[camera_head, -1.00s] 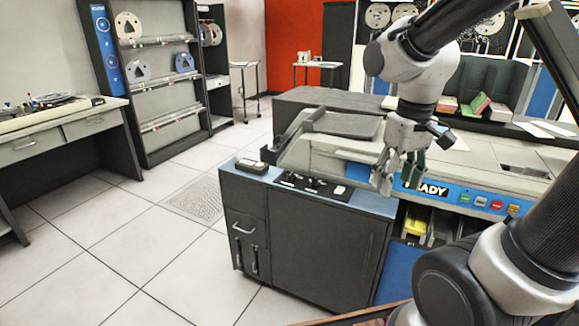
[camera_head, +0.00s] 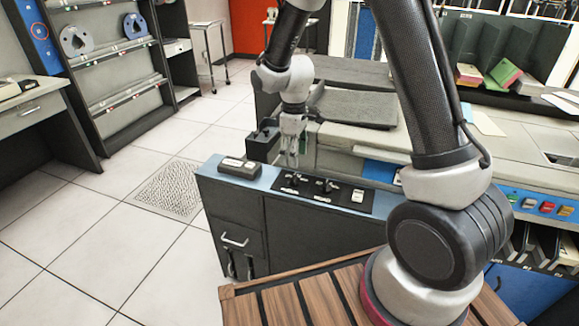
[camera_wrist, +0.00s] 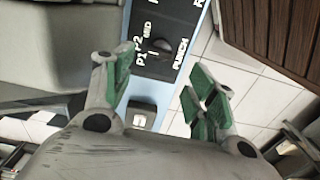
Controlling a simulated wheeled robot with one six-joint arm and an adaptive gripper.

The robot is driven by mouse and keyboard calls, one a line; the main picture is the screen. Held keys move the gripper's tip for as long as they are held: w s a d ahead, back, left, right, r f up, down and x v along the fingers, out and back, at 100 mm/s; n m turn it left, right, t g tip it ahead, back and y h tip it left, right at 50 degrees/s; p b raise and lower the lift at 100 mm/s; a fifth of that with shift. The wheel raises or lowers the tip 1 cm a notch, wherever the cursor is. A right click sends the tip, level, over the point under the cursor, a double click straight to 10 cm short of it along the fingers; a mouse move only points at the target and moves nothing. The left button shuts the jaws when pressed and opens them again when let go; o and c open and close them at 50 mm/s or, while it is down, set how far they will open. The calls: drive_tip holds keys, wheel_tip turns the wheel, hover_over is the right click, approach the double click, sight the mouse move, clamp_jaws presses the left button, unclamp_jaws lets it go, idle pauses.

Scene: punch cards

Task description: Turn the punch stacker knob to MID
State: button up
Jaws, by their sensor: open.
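The punch stacker knob (camera_wrist: 161,46) is a small dark knob on a black panel (camera_wrist: 178,22) in the wrist view. The word PUNCH is printed to its right, and P1, P2 and MID to its left. Which label it points at is too small to tell. In the head view this knob (camera_head: 296,178) is the left one of two on the panel. My gripper (camera_head: 291,150) points down just above it. In the wrist view its green-padded fingers (camera_wrist: 162,76) are open and apart, with nothing between them. They appear short of the knob.
A second knob (camera_head: 326,185) and a white switch (camera_head: 357,195) sit to the right on the same panel. A small grey box (camera_head: 239,167) stands at the cabinet's left end. The machine's pale body (camera_head: 345,160) rises behind the panel. The tiled floor on the left is clear.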

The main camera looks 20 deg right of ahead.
sight(294, 176)
wheel_tip(294, 176, down, 8)
drive_tip(key=shift+r, duration=0.1)
idle(0.4)
drive_tip(key=c, duration=1)
